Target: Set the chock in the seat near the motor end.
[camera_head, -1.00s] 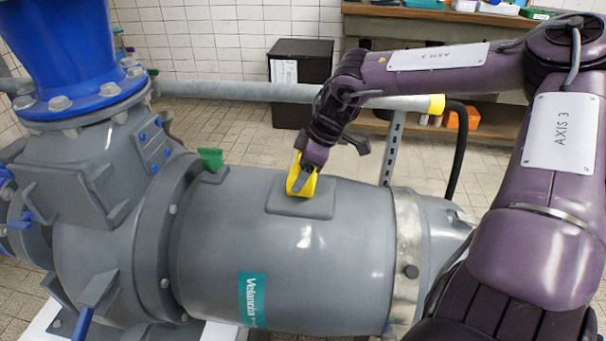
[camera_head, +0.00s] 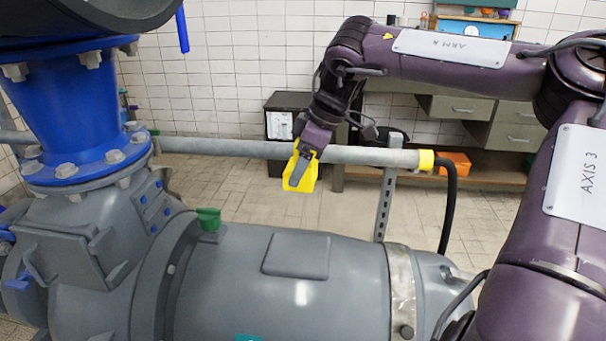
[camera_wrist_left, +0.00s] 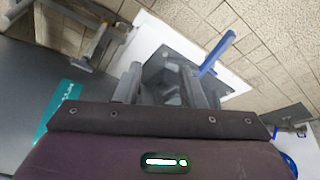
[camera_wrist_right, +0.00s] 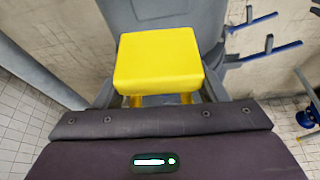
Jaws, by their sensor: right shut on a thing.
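The yellow chock (camera_head: 309,181) is held in the air above the grey pump casing (camera_head: 230,285). My right gripper (camera_head: 299,172) is shut on it from above. In the right wrist view the chock (camera_wrist_right: 158,62) shows as a yellow block between the fingers. A raised, bare rectangular pad (camera_head: 296,256) lies on top of the casing, below the chock and clear of it. I cannot tell whether this pad is the seat. My left gripper (camera_wrist_left: 170,75) shows only in the left wrist view, with its fingers apart, in front of grey and blue pump parts.
A grey horizontal pipe (camera_head: 240,149) with a yellow end (camera_head: 426,160) runs behind the chock. A blue flanged pipe (camera_head: 72,95) stands at the left. A small green piece (camera_head: 208,219) sits on the casing. A bench (camera_head: 470,125) and a dark cabinet (camera_head: 290,120) stand behind.

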